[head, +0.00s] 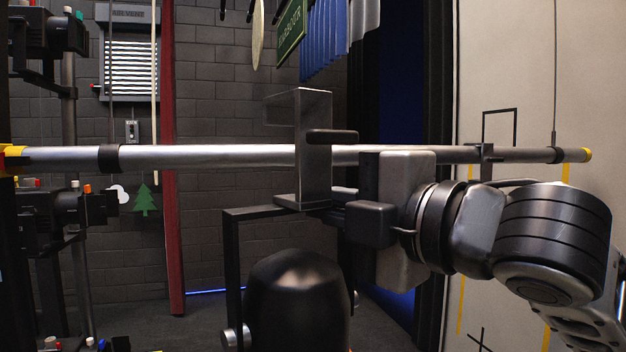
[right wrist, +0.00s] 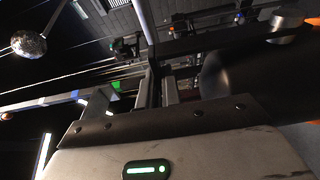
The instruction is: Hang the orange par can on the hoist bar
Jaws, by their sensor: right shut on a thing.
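The par can (head: 298,305) hangs low in the head view. My right gripper (head: 333,170) is shut on this clamp from the right. The silver hoist bar (head: 220,155) runs level across the view. The clamp's upright plate covers part of the bar, and its top plate is above bar height. I cannot tell whether the clamp bears on the bar. My left gripper is not in view.
The bar has a black collar (head: 108,158) at left and a yellow end cap (head: 587,155) at right. A thin black frame (head: 500,112) is fixed near its right end. Stage fixtures (head: 45,215) stand at far left. A mirror ball (right wrist: 28,44) shows in the right wrist view.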

